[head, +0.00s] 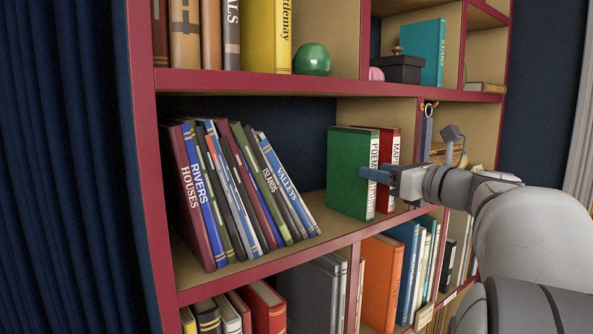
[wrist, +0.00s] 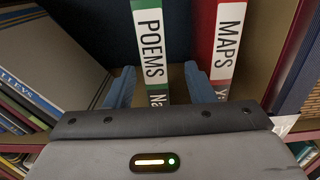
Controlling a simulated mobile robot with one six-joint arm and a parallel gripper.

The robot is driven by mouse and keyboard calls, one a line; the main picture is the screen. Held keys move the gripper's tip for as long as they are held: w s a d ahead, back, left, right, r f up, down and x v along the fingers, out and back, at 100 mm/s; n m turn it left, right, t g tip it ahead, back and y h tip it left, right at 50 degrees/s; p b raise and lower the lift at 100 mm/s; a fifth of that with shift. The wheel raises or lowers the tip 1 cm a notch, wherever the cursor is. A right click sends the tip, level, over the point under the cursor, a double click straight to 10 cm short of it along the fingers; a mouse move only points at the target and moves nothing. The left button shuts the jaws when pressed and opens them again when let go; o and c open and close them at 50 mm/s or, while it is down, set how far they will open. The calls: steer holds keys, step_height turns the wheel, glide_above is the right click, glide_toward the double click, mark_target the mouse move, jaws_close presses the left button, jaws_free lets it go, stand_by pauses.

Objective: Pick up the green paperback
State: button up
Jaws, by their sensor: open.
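The green paperback, with a white spine reading POEMS, stands upright on the middle shelf in the head view (head: 347,172). Its spine faces me in the wrist view (wrist: 151,45). My gripper (head: 376,175) is at the spine, jaws open. In the wrist view my gripper's two blue fingers (wrist: 159,80) lie on either side of the spine, left finger by the green cover, right finger towards the red book. The spine's lower part is hidden by my gripper body. I cannot tell whether either finger touches the book.
A red MAPS book (head: 394,150) stands just right of the green one, with a narrow gap seen in the wrist view. A leaning row of books (head: 240,190) fills the shelf's left. The shelf divider (head: 413,130) is close on the right. Free room lies left of the green book.

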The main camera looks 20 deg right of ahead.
mark_target(356, 164)
steer(key=p+x, duration=0.1)
steer(key=x, duration=0.3)
steer(key=p+x, duration=0.1)
steer(key=x, duration=0.1)
steer(key=shift+w+a+r+p, duration=0.2)
steer(key=shift+a+p, duration=0.1)
steer(key=shift+a, duration=0.1)
steer(key=shift+c, duration=0.2)
jaws_close()
